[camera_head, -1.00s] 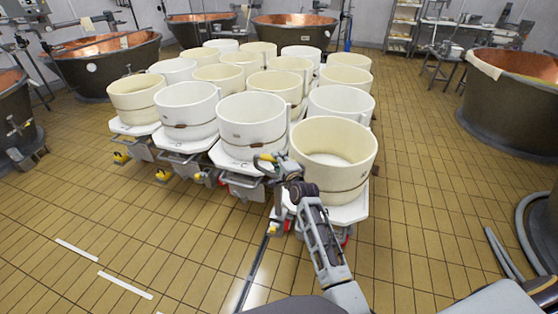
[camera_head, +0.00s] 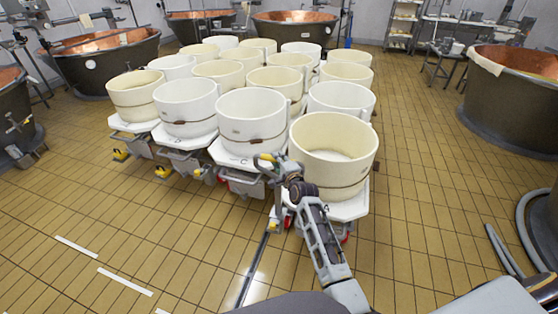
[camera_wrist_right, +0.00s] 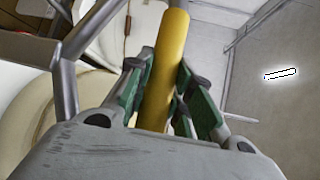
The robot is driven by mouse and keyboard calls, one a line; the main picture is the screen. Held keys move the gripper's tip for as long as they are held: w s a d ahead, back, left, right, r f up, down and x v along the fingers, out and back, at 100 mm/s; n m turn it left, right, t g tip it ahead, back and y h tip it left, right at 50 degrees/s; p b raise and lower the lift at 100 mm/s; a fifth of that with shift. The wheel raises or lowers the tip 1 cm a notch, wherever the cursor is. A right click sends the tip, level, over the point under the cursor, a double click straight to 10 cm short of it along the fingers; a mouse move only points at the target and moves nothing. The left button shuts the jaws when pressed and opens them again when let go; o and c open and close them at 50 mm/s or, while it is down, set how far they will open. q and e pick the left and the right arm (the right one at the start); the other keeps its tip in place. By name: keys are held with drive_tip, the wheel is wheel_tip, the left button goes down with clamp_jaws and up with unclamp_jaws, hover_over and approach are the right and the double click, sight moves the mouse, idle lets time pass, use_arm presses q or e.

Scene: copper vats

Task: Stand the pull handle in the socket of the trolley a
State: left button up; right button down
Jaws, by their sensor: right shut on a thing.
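The pull handle has a yellow grip (camera_wrist_right: 165,70) and a grey tube frame. My right gripper (camera_head: 268,163) is shut on the yellow grip, which lies between its green finger pads in the right wrist view. In the head view the handle's grey bar (camera_head: 279,205) runs down at the front left corner of the nearest trolley (camera_head: 347,208), taken as trolley a, which bears a cream tub (camera_head: 333,148). The socket is hidden behind the handle and my arm, so I cannot tell whether the handle's lower end is in it. My left gripper is out of view.
Several more trolleys with white and cream tubs stand close together behind and to the left, the nearest being a white tub (camera_head: 250,115). Copper vats (camera_head: 515,90) stand around the room. The tiled floor (camera_head: 150,235) in front is clear.

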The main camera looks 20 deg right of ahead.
drive_tip(key=shift+r, duration=0.2)
drive_tip(key=c, duration=1.2)
unclamp_jaws()
drive_tip(key=shift+f, duration=0.1)
drive_tip(key=shift+s+f, duration=0.1)
drive_tip(key=shift+f, duration=0.15)
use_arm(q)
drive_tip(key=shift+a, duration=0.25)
use_arm(e)
drive_tip(key=shift+s+d+r, duration=0.1)
drive_tip(key=shift+s+r, duration=0.2)
drive_tip(key=shift+s, duration=1)
drive_tip(key=shift+s+d+r, duration=0.1)
drive_tip(key=shift+s+r, duration=0.15)
drive_tip(key=shift+s, duration=1.05)
drive_tip(key=shift+s+d+r, duration=0.1)
drive_tip(key=shift+s+r, duration=0.2)
drive_tip(key=shift+s, duration=1)
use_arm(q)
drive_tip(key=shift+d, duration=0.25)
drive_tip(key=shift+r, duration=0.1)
use_arm(e)
drive_tip(key=shift+r, duration=0.15)
